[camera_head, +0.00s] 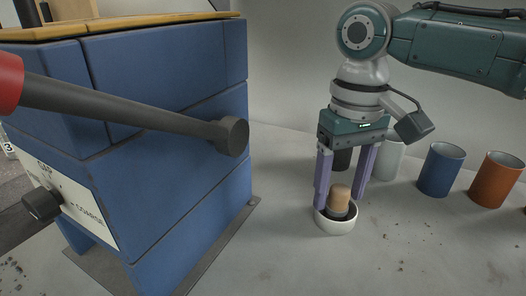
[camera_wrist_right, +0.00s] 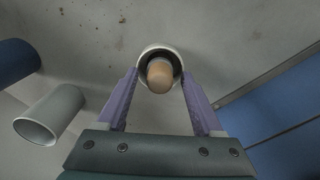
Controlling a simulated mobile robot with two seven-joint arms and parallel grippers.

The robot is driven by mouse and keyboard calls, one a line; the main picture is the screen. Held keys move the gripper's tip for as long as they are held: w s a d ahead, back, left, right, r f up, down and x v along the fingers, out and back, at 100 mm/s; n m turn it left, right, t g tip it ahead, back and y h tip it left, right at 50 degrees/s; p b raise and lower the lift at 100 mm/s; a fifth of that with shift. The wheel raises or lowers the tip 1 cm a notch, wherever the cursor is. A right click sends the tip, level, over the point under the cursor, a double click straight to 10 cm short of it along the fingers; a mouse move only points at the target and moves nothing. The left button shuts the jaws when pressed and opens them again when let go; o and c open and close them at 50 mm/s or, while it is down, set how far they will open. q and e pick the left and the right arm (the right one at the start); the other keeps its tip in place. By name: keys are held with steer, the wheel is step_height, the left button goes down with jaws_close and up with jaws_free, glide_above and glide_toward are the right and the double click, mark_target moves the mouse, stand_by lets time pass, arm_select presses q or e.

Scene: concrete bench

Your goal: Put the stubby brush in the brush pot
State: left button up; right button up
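The stubby brush shows as a short tan cylinder (camera_head: 339,199), and the wrist view also shows it (camera_wrist_right: 160,72). It stands inside a low, round white pot (camera_head: 335,225) with a dark inside, which I take for the brush pot. The brush's lower end is hidden in the pot. My right gripper (camera_head: 342,203) points down over the pot, its lilac fingers spread on either side of the brush. In the wrist view the fingertips (camera_wrist_right: 160,74) show a gap on both sides of the brush. My left gripper is not in view.
A large blue machine (camera_head: 190,120) with a dark, red-ended handle (camera_head: 140,116) stands at the left. Behind and right of the gripper are a dark cup (camera_head: 343,160), a pale cup (camera_head: 387,160), a blue cup (camera_head: 441,170) and an orange cup (camera_head: 495,180). The front bench is clear.

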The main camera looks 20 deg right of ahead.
mark_target(340, 188)
steer(key=shift+r, duration=0.1)
step_height(340, 188, up, 12)
steer(key=p, duration=0.2)
steer(key=shift+p, duration=0.4)
